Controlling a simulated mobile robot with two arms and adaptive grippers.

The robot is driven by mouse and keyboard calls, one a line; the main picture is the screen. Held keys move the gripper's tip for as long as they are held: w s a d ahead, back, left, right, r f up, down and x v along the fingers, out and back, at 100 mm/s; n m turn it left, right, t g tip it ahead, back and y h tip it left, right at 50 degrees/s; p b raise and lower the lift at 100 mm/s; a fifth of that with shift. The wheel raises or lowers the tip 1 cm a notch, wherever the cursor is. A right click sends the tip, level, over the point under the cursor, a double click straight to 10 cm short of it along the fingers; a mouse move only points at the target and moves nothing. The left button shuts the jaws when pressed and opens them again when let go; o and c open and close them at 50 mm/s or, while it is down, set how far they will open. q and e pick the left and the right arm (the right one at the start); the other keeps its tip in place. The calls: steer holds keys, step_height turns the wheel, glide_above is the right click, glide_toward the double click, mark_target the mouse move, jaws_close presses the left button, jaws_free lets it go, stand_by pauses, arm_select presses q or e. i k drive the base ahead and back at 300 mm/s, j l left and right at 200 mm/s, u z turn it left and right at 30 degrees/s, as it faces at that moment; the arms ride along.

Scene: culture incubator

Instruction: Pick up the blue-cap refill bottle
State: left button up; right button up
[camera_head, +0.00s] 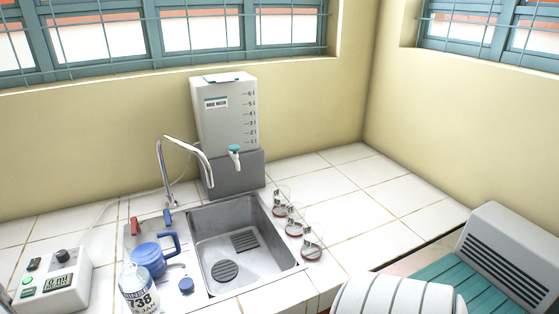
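Neither of my grippers can be made out in this view.
A steel sink (205,228) with a tall tap (160,165) fills the middle. A water tank (226,115) stands behind it. Several glass vessels with red contents (311,252) line its right side. A control box (55,280) is left. The tiled counter (375,205) at back right is clear.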

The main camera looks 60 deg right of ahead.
mark_target(135, 284)
steer(key=j+z, duration=0.25)
steer(key=k+j+z, duration=0.25)
steer(key=j, duration=0.2)
steer(key=j+z, duration=0.25)
steer(key=j, duration=0.15)
steer(key=z, duration=1.4)
